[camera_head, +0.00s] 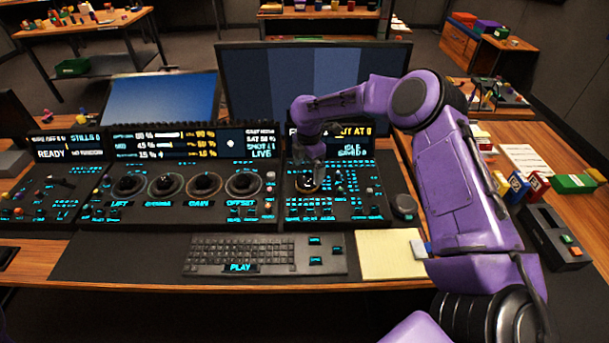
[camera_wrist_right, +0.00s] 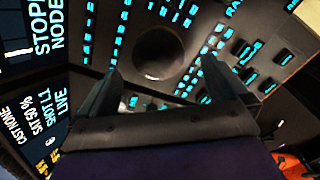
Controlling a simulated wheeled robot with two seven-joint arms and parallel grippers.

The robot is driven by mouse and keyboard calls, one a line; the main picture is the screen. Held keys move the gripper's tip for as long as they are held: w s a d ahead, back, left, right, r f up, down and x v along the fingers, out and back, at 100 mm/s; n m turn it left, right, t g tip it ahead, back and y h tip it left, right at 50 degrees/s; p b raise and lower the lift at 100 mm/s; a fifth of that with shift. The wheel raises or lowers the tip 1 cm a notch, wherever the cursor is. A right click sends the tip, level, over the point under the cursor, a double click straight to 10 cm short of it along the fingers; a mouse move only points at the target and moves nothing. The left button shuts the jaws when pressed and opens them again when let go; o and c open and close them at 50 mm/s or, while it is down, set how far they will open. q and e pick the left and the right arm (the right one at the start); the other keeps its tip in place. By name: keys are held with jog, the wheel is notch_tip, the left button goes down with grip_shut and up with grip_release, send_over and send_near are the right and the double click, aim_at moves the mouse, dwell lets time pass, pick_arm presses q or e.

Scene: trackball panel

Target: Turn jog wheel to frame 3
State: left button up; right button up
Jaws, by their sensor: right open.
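The jog wheel (camera_head: 308,184), a dark round dial, sits on the right control panel (camera_head: 345,209), partly hidden under my gripper. In the right wrist view a dark round dial (camera_wrist_right: 160,52) lies beyond and between the fingertips and looks like this wheel. My right gripper (camera_head: 309,160) is open, pointing down over the wheel. Its two fingers (camera_wrist_right: 157,75) stand apart with nothing held. I cannot tell whether they touch the dial. The display (camera_head: 350,147) above the panel is partly covered by my wrist; "AT 0", "IDLE" and "SAVED 0" seem readable. My left gripper is not in view.
Several dials (camera_head: 205,184) fill the middle panel to the left. A keyboard (camera_head: 240,254) and a yellow notepad (camera_head: 390,254) lie in front. A small round knob (camera_head: 403,206) stands right of the panel. Monitors (camera_head: 310,85) rise behind. Small boxes (camera_head: 518,187) sit at the right.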

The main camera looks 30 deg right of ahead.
aim_at(307, 179)
jog(key=f, duration=0.4)
jog(key=shift+w+a, duration=0.2)
jog(key=shift+w, duration=0.05)
jog(key=shift+s+f, duration=0.1)
jog(key=shift+f, duration=0.05)
jog(key=c, duration=1)
jog(key=shift+m+p, duration=0.3)
